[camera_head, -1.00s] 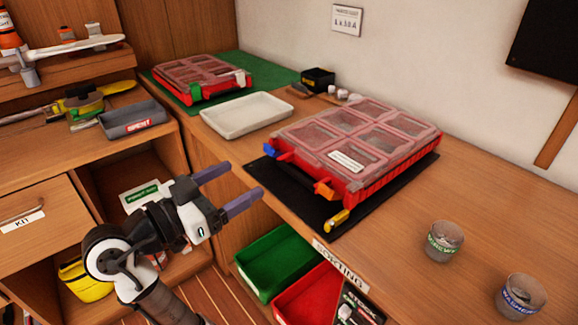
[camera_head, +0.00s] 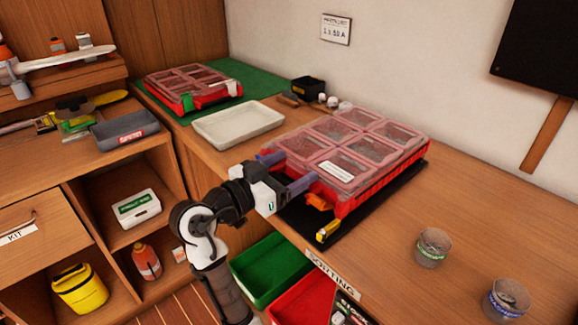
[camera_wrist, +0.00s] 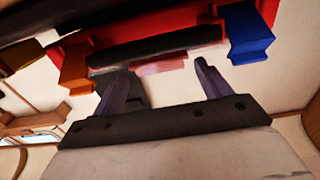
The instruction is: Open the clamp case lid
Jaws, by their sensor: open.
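A red case (camera_head: 372,192) with a clear, divided lid (camera_head: 350,140) lies on a black mat on the bench. Its lid is down. Another red case (camera_head: 190,88) with a clear lid, also down, lies farther back on a green mat. I cannot tell which one is the clamp case. My gripper (camera_head: 289,171) is open at the near case's front side, with nothing seen between its fingers. In the wrist view, the fingers (camera_wrist: 160,72) point at that side, between an orange latch (camera_wrist: 72,68) and a blue latch (camera_wrist: 247,35).
A white tray (camera_head: 205,131) stands behind the near case. A yellow object (camera_head: 328,230) lies at the front of the black mat (camera_head: 352,221). Two small tubs (camera_head: 432,247) stand at right. Green and red bins (camera_head: 240,284) are below the bench edge.

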